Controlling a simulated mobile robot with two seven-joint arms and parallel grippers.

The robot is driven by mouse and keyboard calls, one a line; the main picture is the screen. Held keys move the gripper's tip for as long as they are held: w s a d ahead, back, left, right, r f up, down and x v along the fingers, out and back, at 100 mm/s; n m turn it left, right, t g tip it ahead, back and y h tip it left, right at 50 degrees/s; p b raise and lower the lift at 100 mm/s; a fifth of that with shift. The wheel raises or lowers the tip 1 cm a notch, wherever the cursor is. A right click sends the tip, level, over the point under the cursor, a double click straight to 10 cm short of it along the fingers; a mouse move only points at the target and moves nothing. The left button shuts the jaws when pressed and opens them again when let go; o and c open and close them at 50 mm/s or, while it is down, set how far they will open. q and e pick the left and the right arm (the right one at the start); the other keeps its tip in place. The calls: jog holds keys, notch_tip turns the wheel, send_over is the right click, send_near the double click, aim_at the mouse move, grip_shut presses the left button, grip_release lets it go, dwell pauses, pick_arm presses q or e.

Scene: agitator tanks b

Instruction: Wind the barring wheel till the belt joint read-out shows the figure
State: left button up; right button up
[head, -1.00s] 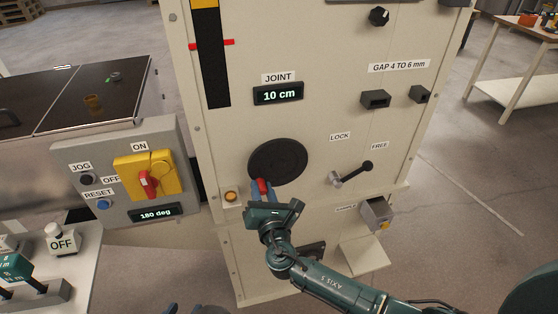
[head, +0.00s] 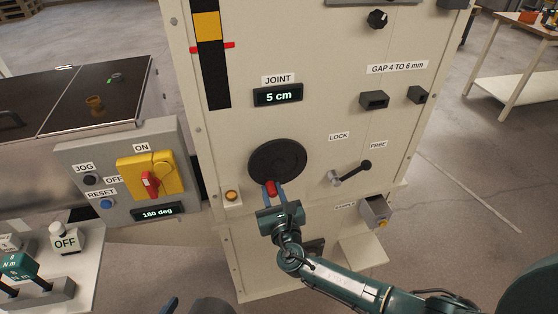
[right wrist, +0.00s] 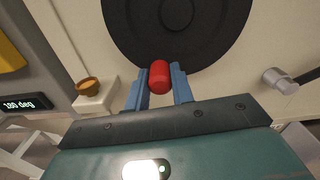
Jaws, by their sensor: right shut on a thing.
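The barring wheel (head: 277,160) is a black disc on the cream panel, with a red handle (head: 271,188) at its lower rim. My right gripper (head: 271,195) is shut on the red handle. The right wrist view shows the handle (right wrist: 160,77) between the blue fingers (right wrist: 159,88), below the wheel's black face (right wrist: 180,25). The JOINT read-out (head: 278,95) above the wheel shows 5 cm. Only a small dark piece, seemingly of my left gripper (head: 170,304), shows at the bottom edge; its jaws cannot be made out.
Left of the wheel is a grey box with a red-and-yellow switch (head: 150,180) and a 180 deg display (head: 157,213). An amber button (head: 231,195) sits close left of the handle. A black-handled lever (head: 352,172) between LOCK and FREE is to the right.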

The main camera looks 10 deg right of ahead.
jog(key=shift+w+d+r, duration=0.1)
jog(key=shift+w+r, duration=0.05)
jog(key=shift+r, duration=0.1)
jog(key=shift+d+n+p, duration=0.4)
jog(key=shift+n+p, duration=0.1)
jog(key=shift+n, duration=0.2)
jog(key=n, duration=0.1)
jog(key=d+n+p, duration=0.1)
jog(key=n, duration=0.1)
jog(key=shift+d+f, duration=0.2)
jog(key=shift+d, duration=0.05)
jog(key=o, duration=2)
jog(key=shift+f, duration=0.25)
jog(key=shift+s, duration=0.2)
